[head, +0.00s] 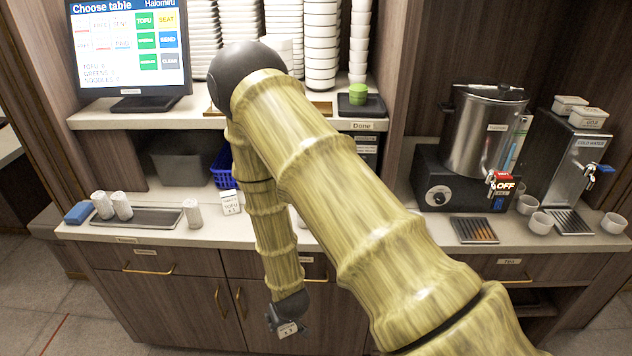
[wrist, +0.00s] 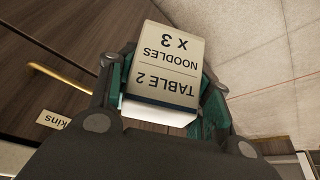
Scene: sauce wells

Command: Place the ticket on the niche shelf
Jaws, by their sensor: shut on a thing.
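My gripper (head: 286,314) hangs low in front of the cabinet doors, below the counter's front edge. It is shut on a small pale ticket (head: 288,329). In the wrist view the ticket (wrist: 170,62) sits between the green-lined fingers of my gripper (wrist: 165,92), and reads "TABLE 2 NOODLES x 3" upside down. The raised shelf (head: 120,119) in the niche behind the counter carries a screen, stacked dishes and a "Done" label (head: 362,126). My arm hides part of this shelf. Another ticket (head: 230,202), marked "TOFU", stands on the counter below it.
A green item on a black stand (head: 359,98) sits on the shelf's right end. The counter holds rolled white towels (head: 103,205), a blue basket (head: 222,167), a steel boiler (head: 484,130) and a cold-water dispenser (head: 567,150). Open floor shows at left.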

